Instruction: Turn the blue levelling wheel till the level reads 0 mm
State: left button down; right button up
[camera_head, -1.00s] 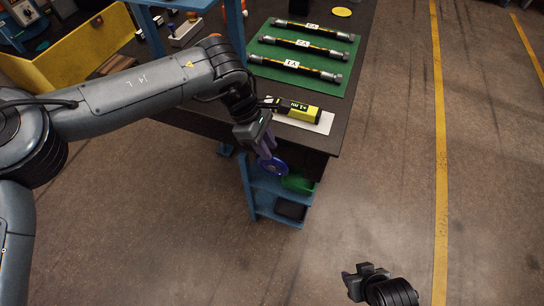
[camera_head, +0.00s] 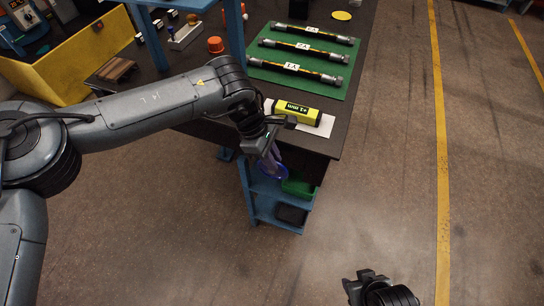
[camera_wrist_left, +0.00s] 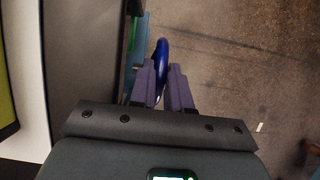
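The blue levelling wheel (camera_head: 274,171) is at the front edge of the bench, below the level, partly hidden by my left gripper (camera_head: 273,160). In the left wrist view the wheel (camera_wrist_left: 162,58) shows edge-on, its rim between the two purple fingers (camera_wrist_left: 162,85). The fingers appear to touch the rim on both sides. The yellow-green level (camera_head: 298,112) lies on a white plate (camera_head: 325,125) and its display reads +2 mm. My right gripper (camera_head: 358,284) is low in the head view, away from the bench, over the floor; its finger gap is unclear.
A green mat (camera_head: 335,88) with several black hoses lies behind the level. A yellow bin (camera_head: 75,62) and an orange cap (camera_head: 215,45) are on the left. A blue shelf (camera_head: 265,205) with a green tray (camera_head: 298,188) stands under the wheel. The floor at right is clear.

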pick_arm(q)
jog(key=d+y+p, duration=0.1)
jog(key=p, duration=0.2)
jog(key=d+t+y+p, duration=0.1)
jog(key=y+p, duration=0.1)
jog(key=p, duration=0.1)
jog(key=shift+s+r+y, duration=0.1)
jog(key=shift+s+y, duration=0.2)
jog(key=shift+s, duration=0.1)
jog(key=shift+d+f+t+y+p, duration=0.25)
jog(key=shift+f+t+y+p, duration=0.2)
jog(key=shift+y, duration=0.45)
jog(key=c, duration=1.4)
grip_release()
jog(key=shift+o, duration=0.2)
jog(key=shift+r, duration=0.15)
notch_tip(320, 180, up, 11)
jog(key=d+p, duration=0.1)
jog(key=p, duration=0.1)
jog(key=shift+s+f+p, duration=0.2)
jog(key=shift+s+p, duration=0.05)
jog(key=shift+p, duration=0.15)
